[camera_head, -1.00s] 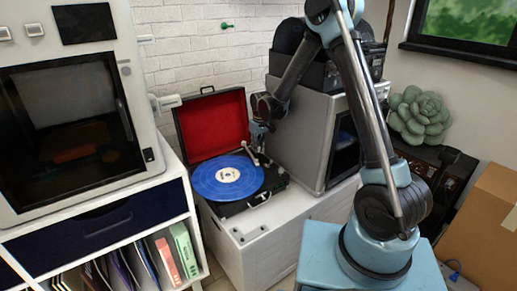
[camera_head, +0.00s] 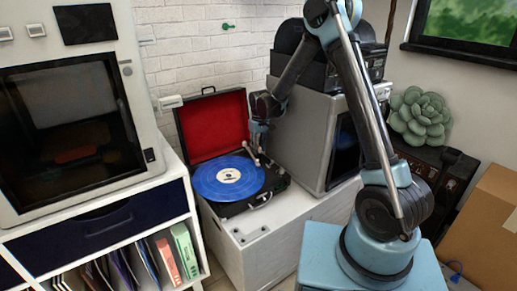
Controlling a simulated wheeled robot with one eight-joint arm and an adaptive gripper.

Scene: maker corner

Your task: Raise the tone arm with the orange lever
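The record player (camera_head: 238,208) is a dark case with its red-lined lid (camera_head: 213,128) standing open. A blue record (camera_head: 210,183) with a pale label lies on it. The pale tone arm (camera_head: 251,155) is at the record's right side; I cannot tell whether it is raised or down. My gripper (camera_head: 259,148) hangs over the right rear of the player, close to the tone arm. Its fingers are too small to read, and I cannot tell if they touch anything. I cannot make out the orange lever; my gripper may hide it.
The player stands on a white cabinet (camera_head: 262,240). A large grey box (camera_head: 316,138) stands close on the right, beside my gripper. A white machine with a dark window (camera_head: 70,130) stands at the left. A brick wall (camera_head: 190,50) is behind.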

